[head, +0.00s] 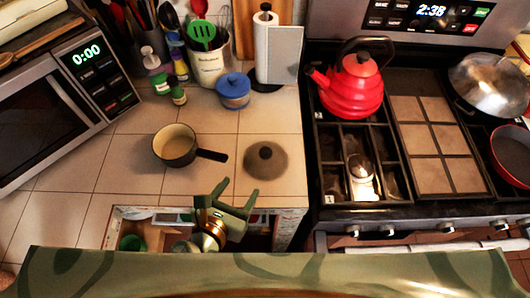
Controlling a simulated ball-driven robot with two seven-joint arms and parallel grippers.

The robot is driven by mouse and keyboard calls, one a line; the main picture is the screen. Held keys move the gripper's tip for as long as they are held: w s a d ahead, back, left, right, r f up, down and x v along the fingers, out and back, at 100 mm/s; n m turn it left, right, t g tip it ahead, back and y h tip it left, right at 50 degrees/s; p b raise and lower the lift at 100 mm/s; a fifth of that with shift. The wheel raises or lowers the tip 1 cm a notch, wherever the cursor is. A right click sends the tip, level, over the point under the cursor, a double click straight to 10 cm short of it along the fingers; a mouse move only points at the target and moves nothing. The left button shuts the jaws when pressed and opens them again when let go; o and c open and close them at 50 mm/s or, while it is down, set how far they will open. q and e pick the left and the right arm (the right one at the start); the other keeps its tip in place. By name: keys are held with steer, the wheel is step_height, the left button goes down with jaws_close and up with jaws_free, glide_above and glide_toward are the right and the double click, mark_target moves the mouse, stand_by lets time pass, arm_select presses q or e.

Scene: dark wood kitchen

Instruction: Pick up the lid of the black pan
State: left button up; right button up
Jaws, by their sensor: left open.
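The black pan (174,146) is a small pot with a cream inside, uncovered on the tiled counter, its dark handle pointing right. A round grey-brown lid (265,168) with a dark knob (265,152) lies flat on the counter right of the pan's handle, apart from it. My left gripper (239,190) is open and empty at the counter's front edge. Its fingers point up the picture, just below and left of the lid; I cannot tell their height above the counter. My right gripper is out of view.
A blue-lidded jar (233,91), a utensil holder (209,65) and a paper towel stand (279,52) stand at the back. A microwave (58,98) is at left. The stove (366,207) at right holds a red kettle (352,88). An open drawer (150,228) lies below the counter edge.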

arm_select(q)
glide_toward(263, 158)
steer(key=x, duration=0.3)
steer(key=a+x, duration=0.1)
steer(key=shift+w+d+f+b, duration=0.15)
steer(key=shift+w+f+b, duration=0.15)
steer(key=shift+w, duration=0.1)
steer(key=x, duration=0.2)
steer(key=d+x, duration=0.1)
steer(key=x, duration=0.2)
steer(key=shift+w, duration=0.2)
steer(key=shift+r, duration=0.15)
steer(key=c, duration=1.2)
